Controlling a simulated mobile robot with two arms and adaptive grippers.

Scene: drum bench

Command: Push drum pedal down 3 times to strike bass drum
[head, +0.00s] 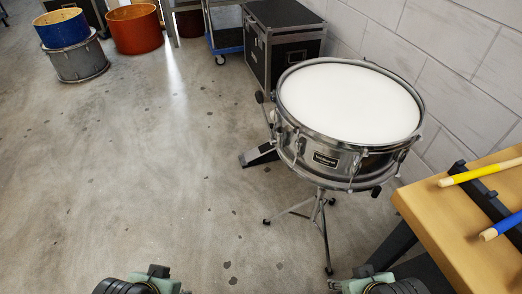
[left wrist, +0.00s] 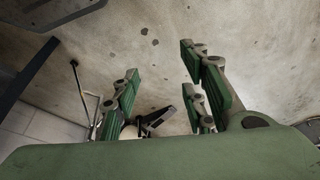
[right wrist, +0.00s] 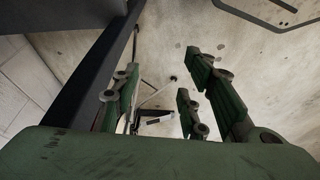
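A black and silver pedal (head: 260,154) lies on the floor, partly hidden behind the drum. A silver drum (head: 350,105) with a white head stands in front of it on a tripod stand (head: 318,215). No separate bass drum is clear to me. My left gripper (head: 152,282) is at the bottom edge of the head view, well short of the pedal; its fingers are apart and empty in the left wrist view (left wrist: 160,70). My right gripper (head: 362,282) is low beside the stand; its fingers are apart and empty in the right wrist view (right wrist: 163,82).
A wooden table (head: 440,215) with a yellow stick (head: 480,172) and a blue stick (head: 502,225) is at the right. A black case (head: 283,45) stands behind the drum. Several loose drums (head: 135,30) are at the back left. The floor at left is clear.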

